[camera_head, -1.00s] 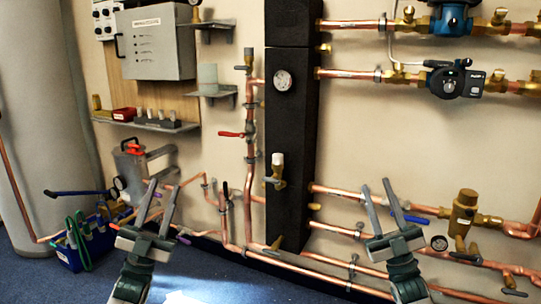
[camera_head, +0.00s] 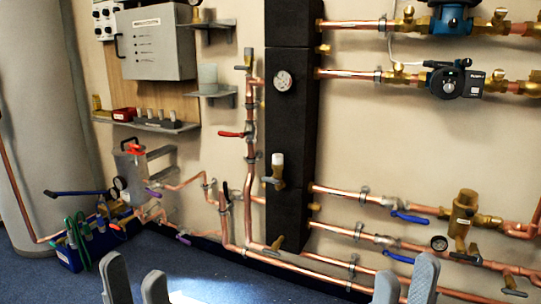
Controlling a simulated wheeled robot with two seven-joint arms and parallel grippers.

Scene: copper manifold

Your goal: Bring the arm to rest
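My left gripper (camera_head: 134,268) shows at the bottom edge, left of centre, as two grey fingers standing apart with nothing between them. My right gripper (camera_head: 407,267) shows at the bottom edge, right of centre, also with two grey fingers apart and empty. Only the fingers are in view; the rest of both grippers and the arms are cut off below. In the picture the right fingers overlap the lowest copper pipe (camera_head: 306,270); I cannot tell the distance between them.
A black manifold column (camera_head: 290,130) with a gauge stands against the wall, with copper pipes and valves around it. A blue tool tote (camera_head: 70,258) sits on the blue floor at left, beside a large grey cylinder (camera_head: 40,120). Shelves and a grey control box (camera_head: 155,45) hang upper left.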

